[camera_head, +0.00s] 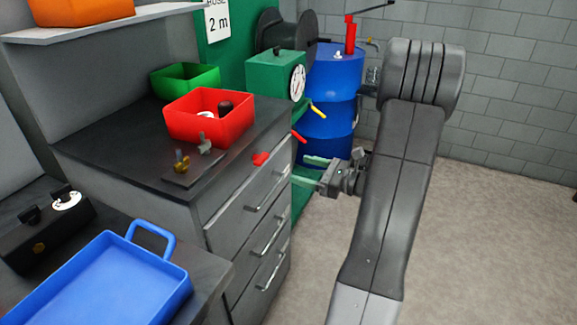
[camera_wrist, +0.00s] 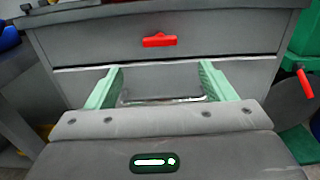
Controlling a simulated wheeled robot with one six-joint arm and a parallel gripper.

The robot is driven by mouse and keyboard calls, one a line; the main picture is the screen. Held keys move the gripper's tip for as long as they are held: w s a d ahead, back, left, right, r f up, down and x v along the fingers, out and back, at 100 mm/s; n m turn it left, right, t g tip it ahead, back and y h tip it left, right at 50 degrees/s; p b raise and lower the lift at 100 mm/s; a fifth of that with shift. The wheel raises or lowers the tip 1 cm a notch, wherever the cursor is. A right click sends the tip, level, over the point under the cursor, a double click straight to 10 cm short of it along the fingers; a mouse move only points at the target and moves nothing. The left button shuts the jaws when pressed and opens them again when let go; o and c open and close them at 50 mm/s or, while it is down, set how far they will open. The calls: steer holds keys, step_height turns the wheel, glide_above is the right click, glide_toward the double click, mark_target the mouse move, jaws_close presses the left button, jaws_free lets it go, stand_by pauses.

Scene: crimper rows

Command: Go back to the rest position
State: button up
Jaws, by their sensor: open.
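My gripper (camera_head: 310,169) is out in front of the grey drawer cabinet (camera_head: 225,215), to the right of its drawer fronts. In the wrist view its two pale green fingers (camera_wrist: 160,88) are spread wide apart with nothing gripped between them. A grey drawer front shows beyond and between the fingers, with a bright metal strip, perhaps a drawer handle, low between them. The red handle (camera_wrist: 160,40) on the top drawer front is beyond the fingertips and apart from them; it also shows in the head view (camera_head: 260,158).
On the cabinet stand a red bin (camera_head: 210,122), a green bin (camera_head: 186,78) and small brass and grey fittings (camera_head: 182,162). A blue tray (camera_head: 115,285) lies at lower left. A green machine with a dial (camera_head: 276,74) and blue drum (camera_head: 333,75) stand behind. Floor at right is clear.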

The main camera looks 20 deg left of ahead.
mark_target(265, 159)
steer(key=shift+s+d, duration=0.1)
steer(key=shift+d, duration=0.8)
steer(key=shift+a, duration=0.1)
steer(key=a, duration=0.9)
steer(key=w+a, duration=0.1)
steer(key=a, duration=0.3)
steer(key=shift+a, duration=0.4)
steer(key=shift+d, duration=0.1)
steer(key=shift+d, duration=0.1)
